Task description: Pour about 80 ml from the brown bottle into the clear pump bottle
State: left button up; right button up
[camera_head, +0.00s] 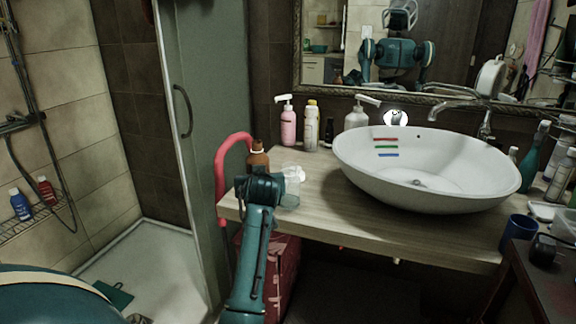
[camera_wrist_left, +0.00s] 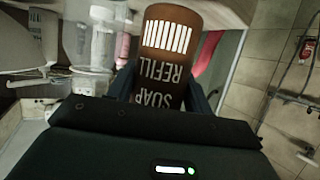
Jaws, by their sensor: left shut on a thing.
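The brown bottle (camera_head: 258,159) is upright in the head view, at the left end of the wooden counter, with its neck up. My left gripper (camera_head: 259,181) is shut on it, and my wrist hides its lower part. In the left wrist view the brown bottle (camera_wrist_left: 165,55) fills the space between the fingers, with "SOAP REFILL" on its label. The clear bottle (camera_head: 291,175) is just right of my gripper, partly covered by it; its pump is not clearly visible. It also shows in the left wrist view (camera_wrist_left: 103,45). My right gripper is not in view.
A white basin (camera_head: 430,168) stands on the counter (camera_head: 400,226). A pink pump bottle (camera_head: 288,126), a yellow-white bottle (camera_head: 311,128) and a whitish pump bottle (camera_head: 356,117) stand along the back. A glass shower panel (camera_head: 212,90) is at left. The counter's front middle is clear.

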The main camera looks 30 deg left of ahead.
pick_arm(q)
jog(key=shift+w, duration=0.1)
jog(key=shift+f, duration=0.1)
dwell(0.4)
